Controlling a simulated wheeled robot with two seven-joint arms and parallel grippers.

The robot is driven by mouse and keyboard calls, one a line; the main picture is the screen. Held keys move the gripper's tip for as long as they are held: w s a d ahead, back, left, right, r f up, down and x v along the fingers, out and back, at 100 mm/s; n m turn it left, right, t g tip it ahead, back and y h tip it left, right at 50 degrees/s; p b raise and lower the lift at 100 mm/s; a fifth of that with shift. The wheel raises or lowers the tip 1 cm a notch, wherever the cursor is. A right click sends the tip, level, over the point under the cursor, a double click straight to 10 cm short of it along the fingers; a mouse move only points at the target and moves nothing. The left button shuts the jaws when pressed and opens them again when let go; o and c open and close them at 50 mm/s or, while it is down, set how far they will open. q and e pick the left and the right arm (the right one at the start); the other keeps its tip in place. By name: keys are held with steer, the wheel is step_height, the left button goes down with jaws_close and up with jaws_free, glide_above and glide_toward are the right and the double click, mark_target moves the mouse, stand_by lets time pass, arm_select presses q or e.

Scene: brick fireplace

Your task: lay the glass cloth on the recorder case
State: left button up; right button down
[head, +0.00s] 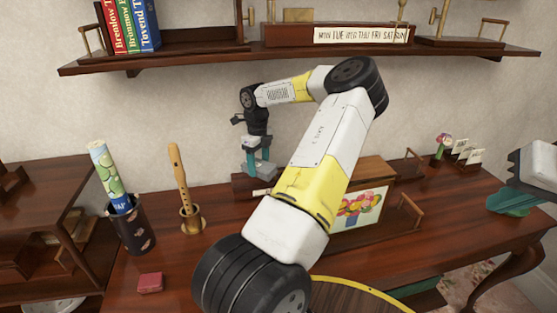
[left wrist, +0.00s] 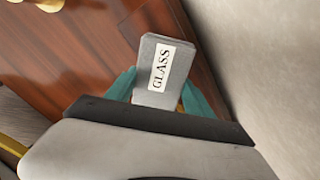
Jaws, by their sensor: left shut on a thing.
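The glass cloth (left wrist: 160,68) shows in the left wrist view as a small grey folded block with a white label reading GLASS. My left gripper (head: 258,168) is shut on it, with teal fingers at both sides of the block. In the head view this gripper points down at the back of the desk, above a low dark wooden piece (head: 242,186) with a pale label. That piece may be the recorder case; my arm hides much of it and its label is unreadable. My right gripper (head: 515,202) is at the right edge, partly cut off, its jaw gap unclear.
A recorder (head: 178,170) stands upright in a holder, beside a dark cup (head: 130,232) with a rolled tube. A red box (head: 150,283) lies in front. A flower-pictured box (head: 358,208) stands behind my left arm. A shelf (head: 200,52) runs above. Desk space (head: 445,212) is clear at right.

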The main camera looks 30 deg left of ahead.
arm_select(q)
steer(key=a, duration=0.1)
steer(key=w+a, duration=0.1)
steer(key=a, duration=0.1)
steer(key=shift+w+f, duration=0.15)
steer(key=shift+f, duration=0.1)
step_height(320, 180, down, 3)
steer(key=shift+d+f, duration=0.15)
steer(key=o, duration=1.2)
step_height(320, 180, up, 8)
steer(key=shift+f, duration=0.2)
